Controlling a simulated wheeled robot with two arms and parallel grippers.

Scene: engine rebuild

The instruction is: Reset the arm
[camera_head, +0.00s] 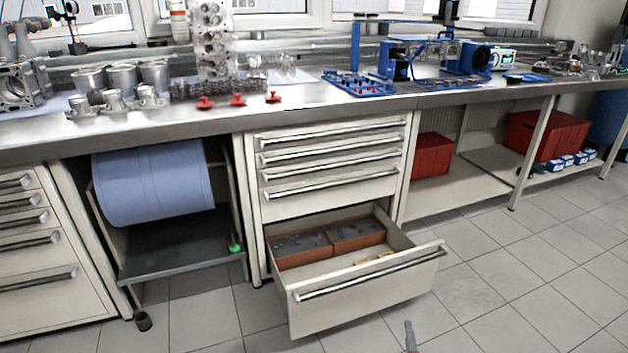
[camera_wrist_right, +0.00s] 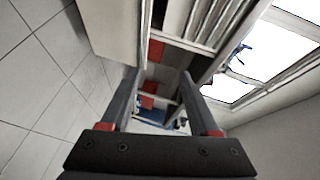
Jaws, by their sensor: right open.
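My right gripper (camera_wrist_right: 160,100) is open and empty in the right wrist view, its two dark fingers apart with red pads near their base. In the head view only a small grey and red tip of the right gripper (camera_head: 411,337) shows at the bottom edge, in front of the open drawer. It is over the tiled floor and apart from the drawer. My left gripper is not in the head view.
The lowest drawer (camera_head: 372,282) of the middle cabinet is pulled out, with brown boxes (camera_head: 328,241) inside. The workbench (camera_head: 300,105) above carries engine parts. Red boxes (camera_head: 432,155) stand on the lower shelf. The tiled floor (camera_head: 520,290) at the right is clear.

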